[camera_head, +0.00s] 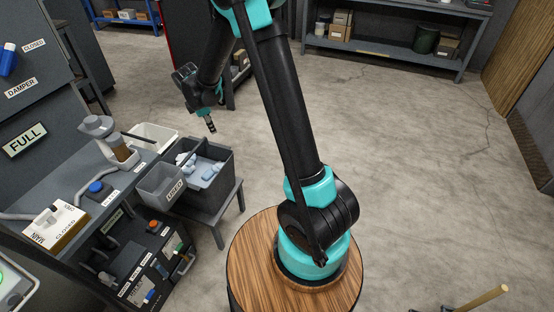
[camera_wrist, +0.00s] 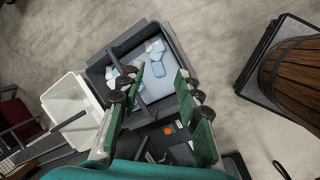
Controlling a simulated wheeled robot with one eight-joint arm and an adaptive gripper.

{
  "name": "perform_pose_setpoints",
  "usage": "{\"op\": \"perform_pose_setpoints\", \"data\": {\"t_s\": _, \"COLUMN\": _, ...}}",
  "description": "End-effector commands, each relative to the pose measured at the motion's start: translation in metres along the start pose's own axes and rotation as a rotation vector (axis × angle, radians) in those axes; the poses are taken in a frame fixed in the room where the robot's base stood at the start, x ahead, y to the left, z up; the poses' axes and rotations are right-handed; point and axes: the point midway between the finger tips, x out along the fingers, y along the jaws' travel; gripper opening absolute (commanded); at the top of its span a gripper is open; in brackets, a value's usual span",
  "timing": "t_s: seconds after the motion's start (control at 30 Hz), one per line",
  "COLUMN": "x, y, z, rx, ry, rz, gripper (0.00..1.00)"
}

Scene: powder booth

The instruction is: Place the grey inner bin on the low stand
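A light grey bin with a label (camera_head: 163,188) sits at the left front of a larger dark grey bin (camera_head: 222,184) in the head view. I cannot tell which is the inner bin. The dark bin holds pale blue and white pieces and also shows in the wrist view (camera_wrist: 183,57). The low grey stand (camera_head: 232,203) is under the dark bin, and its top is mostly covered. My gripper (camera_head: 211,127) is above and behind the bins. In the wrist view my gripper (camera_wrist: 156,76) is open, its fingers apart with nothing held between them.
A white bin (camera_head: 165,134) stands behind, beside the workbench (camera_head: 60,184); it also shows in the wrist view (camera_wrist: 68,96). A grey cup-like device (camera_head: 98,126) and a blue-capped item (camera_head: 96,187) are on the bench.

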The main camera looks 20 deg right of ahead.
Motion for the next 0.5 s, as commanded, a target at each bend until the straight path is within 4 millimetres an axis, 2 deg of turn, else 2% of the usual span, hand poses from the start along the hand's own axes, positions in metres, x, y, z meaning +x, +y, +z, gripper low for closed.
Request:
{"op": "perform_pose_setpoints", "data": {"t_s": 0.03, "x": -0.011, "y": -0.014, "z": 0.019, "rx": 0.088, "ry": 0.008, "rz": 0.0, "gripper": 0.34}}
{"op": "perform_pose_setpoints", "data": {"t_s": 0.2, "x": -0.04, "y": -0.06, "z": 0.068, "rx": 0.409, "ry": 0.043, "rz": -0.001, "gripper": 0.34}}
{"op": "perform_pose_setpoints", "data": {"t_s": 0.37, "x": -0.062, "y": -0.111, "z": 0.104, "rx": 0.712, "ry": 0.075, "rz": -0.004, "gripper": 0.34}}
{"op": "perform_pose_setpoints", "data": {"t_s": 0.5, "x": -0.075, "y": -0.16, "z": 0.128, "rx": 0.978, "ry": 0.105, "rz": -0.009, "gripper": 0.34}}
